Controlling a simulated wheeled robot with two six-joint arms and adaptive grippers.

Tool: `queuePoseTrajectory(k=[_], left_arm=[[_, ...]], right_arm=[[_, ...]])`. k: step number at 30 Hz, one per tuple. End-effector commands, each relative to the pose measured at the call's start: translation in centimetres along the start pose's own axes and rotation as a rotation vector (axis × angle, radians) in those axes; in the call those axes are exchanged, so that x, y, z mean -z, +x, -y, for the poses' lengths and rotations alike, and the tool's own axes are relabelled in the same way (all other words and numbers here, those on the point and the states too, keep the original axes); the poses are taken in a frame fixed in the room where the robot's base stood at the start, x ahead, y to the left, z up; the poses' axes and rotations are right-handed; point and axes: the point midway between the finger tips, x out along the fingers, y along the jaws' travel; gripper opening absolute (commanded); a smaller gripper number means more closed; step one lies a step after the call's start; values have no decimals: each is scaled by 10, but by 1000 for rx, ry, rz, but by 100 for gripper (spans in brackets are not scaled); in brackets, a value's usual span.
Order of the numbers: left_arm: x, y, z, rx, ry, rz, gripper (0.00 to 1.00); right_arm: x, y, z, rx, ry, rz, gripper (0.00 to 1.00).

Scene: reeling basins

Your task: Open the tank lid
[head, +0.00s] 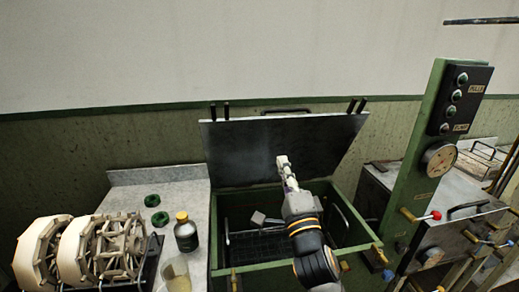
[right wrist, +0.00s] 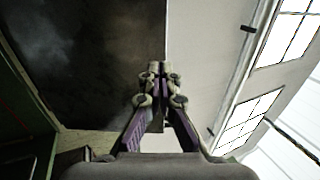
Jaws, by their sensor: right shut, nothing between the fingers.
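The tank lid (head: 245,150) is a dark metal plate raised steeply at the back of the green tank (head: 345,244). The tank's top is uncovered, and a dark rack (head: 258,245) shows inside. My right gripper (head: 283,160) is shut and empty, pointing up in front of the lid's inner face; I cannot tell whether it touches it. In the right wrist view the shut fingers (right wrist: 156,72) lie across the lid's right edge, with the dark lid face (right wrist: 90,55) at left. My left gripper is not in view.
A green post with buttons and a gauge (head: 439,158) stands right of the tank, with valve handles below. At left, a grey counter (head: 180,195) holds wooden reels (head: 85,250), a dark bottle (head: 186,233), a beaker (head: 176,274) and green rings (head: 160,218).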

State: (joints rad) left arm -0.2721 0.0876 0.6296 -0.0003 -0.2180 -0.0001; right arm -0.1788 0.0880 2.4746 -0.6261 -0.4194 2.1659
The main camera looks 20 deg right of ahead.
Motion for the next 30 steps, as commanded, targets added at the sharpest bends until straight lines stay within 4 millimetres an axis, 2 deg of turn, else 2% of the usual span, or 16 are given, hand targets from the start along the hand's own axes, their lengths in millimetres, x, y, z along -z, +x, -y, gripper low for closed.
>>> queuePoseTrajectory(k=[1,7,11,16,18,23,30], left_arm=[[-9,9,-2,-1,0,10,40],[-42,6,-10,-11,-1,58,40],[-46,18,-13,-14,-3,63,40],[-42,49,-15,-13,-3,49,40],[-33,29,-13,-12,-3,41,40],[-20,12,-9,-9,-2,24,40],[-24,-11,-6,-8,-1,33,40]], right_arm=[[3,-9,-3,17,-8,-14,0],[5,-11,5,38,-24,-25,0],[5,-6,2,43,-23,-27,0],[5,11,0,45,-27,-24,0],[5,32,12,36,-30,-23,0],[6,68,14,35,-29,-24,0],[8,112,13,32,-26,-24,0]])
